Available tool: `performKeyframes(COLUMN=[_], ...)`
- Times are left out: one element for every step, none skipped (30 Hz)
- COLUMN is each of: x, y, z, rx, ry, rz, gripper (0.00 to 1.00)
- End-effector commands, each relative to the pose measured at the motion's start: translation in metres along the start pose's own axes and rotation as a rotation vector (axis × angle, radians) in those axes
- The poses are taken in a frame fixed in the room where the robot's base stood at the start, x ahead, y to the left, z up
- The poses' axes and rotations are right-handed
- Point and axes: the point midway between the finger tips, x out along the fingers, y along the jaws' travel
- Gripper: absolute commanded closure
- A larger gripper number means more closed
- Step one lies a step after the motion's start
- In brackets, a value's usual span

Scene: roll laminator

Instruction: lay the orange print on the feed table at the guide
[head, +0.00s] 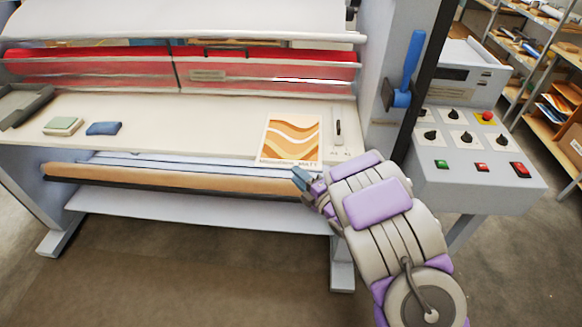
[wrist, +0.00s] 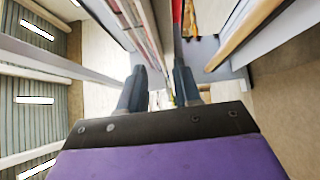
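The orange print (head: 292,137), with wavy orange and cream bands, lies on the right part of the pale feed table (head: 215,125). Its lower edge with lettering is at the table's front edge. A small plate with a dark upright part, seemingly the guide (head: 338,131), is just right of the print, with a narrow gap between. My gripper (head: 303,180) is just below and in front of the print's near edge. In the wrist view my gripper (wrist: 160,88) has its fingers apart, and I see nothing clearly held between them.
A pale green block (head: 63,126) and a blue block (head: 103,128) lie on the table's left. Red rollers (head: 120,66) span the back. A brown roller (head: 180,179) runs below the table. A control panel (head: 470,150) stands at right. The table's middle is clear.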

Motion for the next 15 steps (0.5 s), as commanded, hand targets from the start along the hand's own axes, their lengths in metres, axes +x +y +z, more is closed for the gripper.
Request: performKeyframes(x=[-0.012,-0.018,-0.026,-0.031,-0.036,-0.041,-0.044,-0.046,-0.049,-0.050,-0.050,-0.051,-0.051,-0.051,-0.051], y=[0.000,0.001,0.002,0.001,0.001,0.000,0.001,0.001,0.000,0.000,0.000,0.000,0.000,0.000,0.000], z=[0.003,0.003,0.004,0.005,0.005,0.005,0.005,0.004,0.004,0.003,0.002,0.001,0.001,0.000,-0.001], rx=[0.001,0.001,0.000,0.001,0.003,0.003,0.003,0.002,0.001,0.001,0.000,-0.001,-0.001,-0.001,-0.002], ry=[-0.005,-0.003,-0.003,-0.004,-0.005,-0.004,-0.003,-0.002,-0.002,-0.002,-0.001,-0.001,-0.001,0.000,0.000], rz=[-0.005,-0.001,0.001,0.000,-0.001,0.000,0.001,0.001,0.000,0.000,0.000,0.000,0.000,0.000,-0.001], gripper=[0.67,0.67,0.67,0.67,0.67,0.67,0.67,0.67,0.67,0.67,0.67,0.67,0.67,0.67,0.67])
